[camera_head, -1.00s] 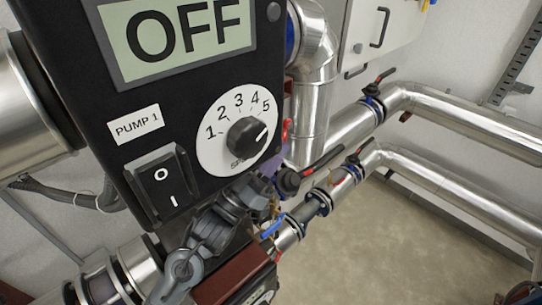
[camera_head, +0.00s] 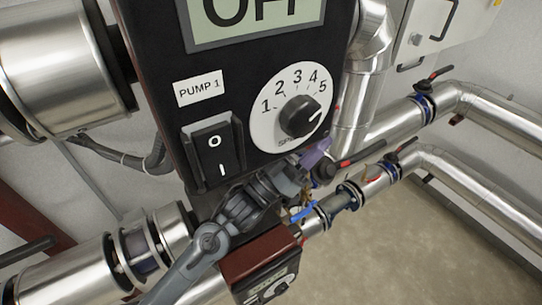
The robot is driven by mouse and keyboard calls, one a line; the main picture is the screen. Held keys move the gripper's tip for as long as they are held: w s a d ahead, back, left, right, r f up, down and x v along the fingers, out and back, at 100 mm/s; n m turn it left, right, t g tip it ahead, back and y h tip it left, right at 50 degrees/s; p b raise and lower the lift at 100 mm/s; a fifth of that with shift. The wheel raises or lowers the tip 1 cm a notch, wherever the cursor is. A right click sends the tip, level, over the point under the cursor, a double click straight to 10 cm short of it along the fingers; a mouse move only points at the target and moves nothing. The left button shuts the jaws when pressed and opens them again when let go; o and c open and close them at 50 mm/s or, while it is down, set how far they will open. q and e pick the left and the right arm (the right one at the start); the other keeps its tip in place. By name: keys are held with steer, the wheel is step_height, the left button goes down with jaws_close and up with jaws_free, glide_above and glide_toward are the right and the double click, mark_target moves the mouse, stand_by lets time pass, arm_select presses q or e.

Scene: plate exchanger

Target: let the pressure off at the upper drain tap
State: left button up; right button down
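A small tap with a blue lever (camera_head: 303,212) and a brassy body sits by the silver pipe, below the pump control box. I cannot tell for sure whether it is the upper drain tap. My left arm comes in from the lower left, and its gripper (camera_head: 295,184) is just above and beside the blue lever, under the box's lower right corner. The fingers are small and merge with dark fittings, so their opening and any contact are unclear. My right gripper is out of view.
The black PUMP 1 box (camera_head: 235,85), with a dial (camera_head: 300,117) and rocker switch (camera_head: 212,150), overhangs the gripper. A dark red box (camera_head: 258,255) is below. Red-handled valves (camera_head: 360,154) and silver pipes (camera_head: 480,180) lie to the right. Open floor (camera_head: 400,245) is at lower right.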

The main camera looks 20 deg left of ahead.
arm_select(q)
steer(key=s+a+f, duration=0.1)
steer(key=s+a, duration=0.7)
steer(key=s, duration=0.2)
steer(key=shift+s+a+b, duration=0.2)
steer(key=shift+a+b, duration=0.15)
steer(key=shift+b, duration=0.05)
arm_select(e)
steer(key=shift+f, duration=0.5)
